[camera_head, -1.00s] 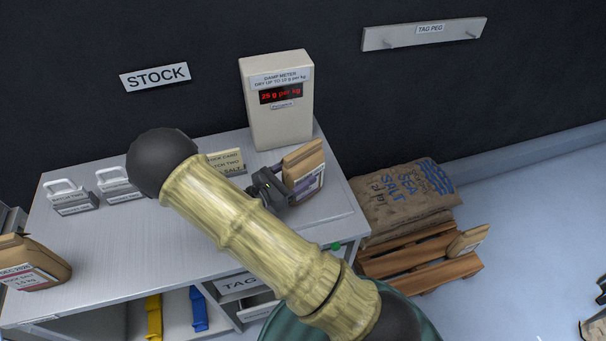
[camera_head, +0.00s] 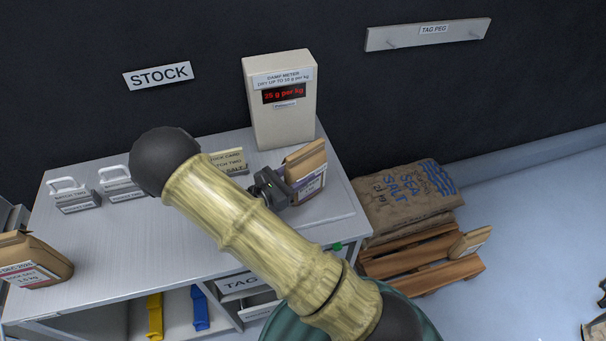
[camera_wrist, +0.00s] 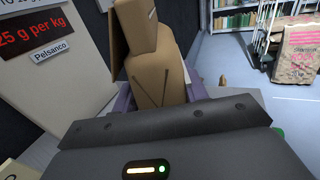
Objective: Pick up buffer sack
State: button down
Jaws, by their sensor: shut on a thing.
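A brown paper sack (camera_head: 308,168) with a folded top and a pale label stands upright on the right end of the bench, in front of the damp meter. Its label is too small to read, so I cannot confirm that it is the buffer sack. My gripper (camera_head: 286,187) is shut on this sack from the left in the head view. In the wrist view the sack (camera_wrist: 155,60) rises between the purple-grey fingers. My arm hides part of the bench. I cannot tell whether the sack's base touches the bench top.
The damp meter (camera_head: 280,100), reading 25 g per kg, stands close behind.

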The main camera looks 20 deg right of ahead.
aim_at(298, 153)
jog(key=shift+r, duration=0.15)
jog(key=shift+r, duration=4.95)
